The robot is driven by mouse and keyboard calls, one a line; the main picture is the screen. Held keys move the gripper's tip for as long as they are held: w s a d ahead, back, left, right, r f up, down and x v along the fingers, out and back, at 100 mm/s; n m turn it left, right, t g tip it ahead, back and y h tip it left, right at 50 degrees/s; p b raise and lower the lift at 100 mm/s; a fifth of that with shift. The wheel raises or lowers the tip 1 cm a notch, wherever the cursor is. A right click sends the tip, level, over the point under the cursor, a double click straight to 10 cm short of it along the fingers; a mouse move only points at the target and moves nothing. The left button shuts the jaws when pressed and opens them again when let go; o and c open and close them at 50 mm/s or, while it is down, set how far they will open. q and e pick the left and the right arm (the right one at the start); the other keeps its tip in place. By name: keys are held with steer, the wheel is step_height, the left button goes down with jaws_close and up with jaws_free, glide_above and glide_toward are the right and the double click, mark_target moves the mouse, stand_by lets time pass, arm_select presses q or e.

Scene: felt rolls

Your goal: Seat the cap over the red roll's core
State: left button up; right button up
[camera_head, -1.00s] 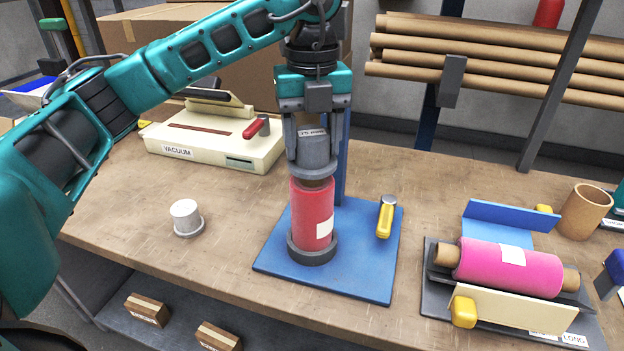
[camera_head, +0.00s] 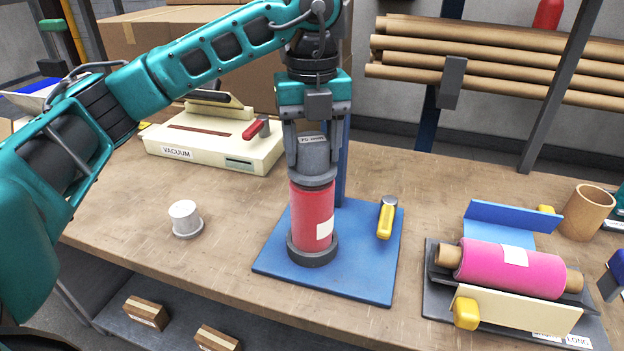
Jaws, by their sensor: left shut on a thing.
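The red roll (camera_head: 311,220) stands upright in a dark ring on a blue base plate (camera_head: 370,275). My left gripper (camera_head: 314,163) points down above it and is shut on a grey cap (camera_head: 316,158). The cap's wide flange sits at the top of the red roll, and no core shows between them. Whether the flange rests fully on the roll cannot be told. My right gripper is not in view.
A light grey cap (camera_head: 184,218) stands on the table to the left. A yellow-handled tool (camera_head: 386,218) lies on the plate's right side. A pink roll (camera_head: 508,268) lies in a cradle at right. A vacuum sealer (camera_head: 215,142) stands behind.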

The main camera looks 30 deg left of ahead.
mark_target(312, 139)
arm_select(q)
steer(key=shift+f+b, duration=0.55)
steer(key=shift+f, duration=0.35)
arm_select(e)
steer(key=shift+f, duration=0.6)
arm_select(q)
steer(key=o, duration=1.3)
steer(key=shift+r, duration=0.25)
step_height(312, 139, up, 11)
steer(key=p, duration=0.3)
steer(key=shift+r+p, duration=0.45)
steer(key=shift+r, duration=0.25)
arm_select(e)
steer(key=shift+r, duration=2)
